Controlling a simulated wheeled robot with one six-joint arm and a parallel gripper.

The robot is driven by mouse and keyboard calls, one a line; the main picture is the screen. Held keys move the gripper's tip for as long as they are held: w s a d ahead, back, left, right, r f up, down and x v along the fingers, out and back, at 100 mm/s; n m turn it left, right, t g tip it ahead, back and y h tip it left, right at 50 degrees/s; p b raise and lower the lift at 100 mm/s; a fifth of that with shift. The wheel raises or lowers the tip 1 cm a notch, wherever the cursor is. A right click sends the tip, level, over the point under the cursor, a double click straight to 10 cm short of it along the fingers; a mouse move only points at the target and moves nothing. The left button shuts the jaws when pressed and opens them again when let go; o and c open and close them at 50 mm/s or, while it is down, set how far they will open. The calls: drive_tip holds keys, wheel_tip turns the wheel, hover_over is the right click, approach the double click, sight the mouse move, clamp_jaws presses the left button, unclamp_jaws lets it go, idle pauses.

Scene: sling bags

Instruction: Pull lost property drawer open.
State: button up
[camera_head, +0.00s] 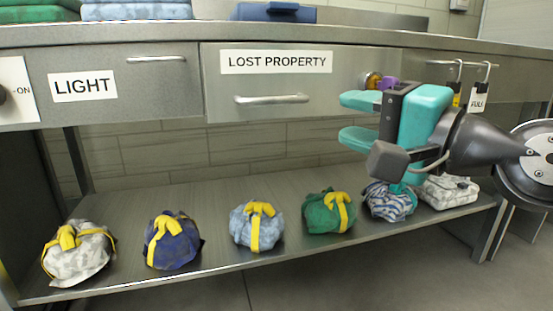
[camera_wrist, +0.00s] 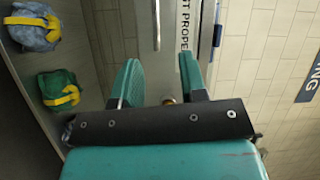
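The lost property drawer (camera_head: 221,92) is a grey metal front under the counter, labelled LOST PROPERTY. It looks about level with its neighbours, so it appears shut. Its silver bar handle (camera_head: 271,99) runs across the front; it also shows in the wrist view (camera_wrist: 156,22). My gripper (camera_head: 348,118) is teal, open and empty, to the right of the handle in the head view. In the wrist view the handle lies beyond the fingertips (camera_wrist: 158,68), lined up between them, apart from them. A brass, knob-like piece (camera_head: 373,80) with a purple part shows behind my gripper.
A LIGHT drawer (camera_head: 125,88) is at the left. Several tied cloth bundles, including a green one (camera_head: 322,214), lie on the lower shelf (camera_head: 205,195). Tags hang from hooks (camera_head: 477,88) at the right. Folded cloths (camera_head: 136,11) and a blue item (camera_head: 276,13) lie on the counter.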

wheel_tip(320, 180, down, 3)
drive_tip(key=m+t+b, duration=0.2)
drive_tip(key=b, duration=0.1)
drive_tip(key=p, duration=1.7)
approach(280, 102)
drive_tip(key=x, duration=0.9)
drive_tip(key=shift+w+a+r, duration=0.1)
drive_tip(key=shift+r, duration=0.25)
drive_tip(key=shift+w+a+f+p, duration=0.15)
drive_tip(key=shift+w+a+p, duration=0.3)
drive_tip(key=shift+w, duration=0.15)
clamp_jaws()
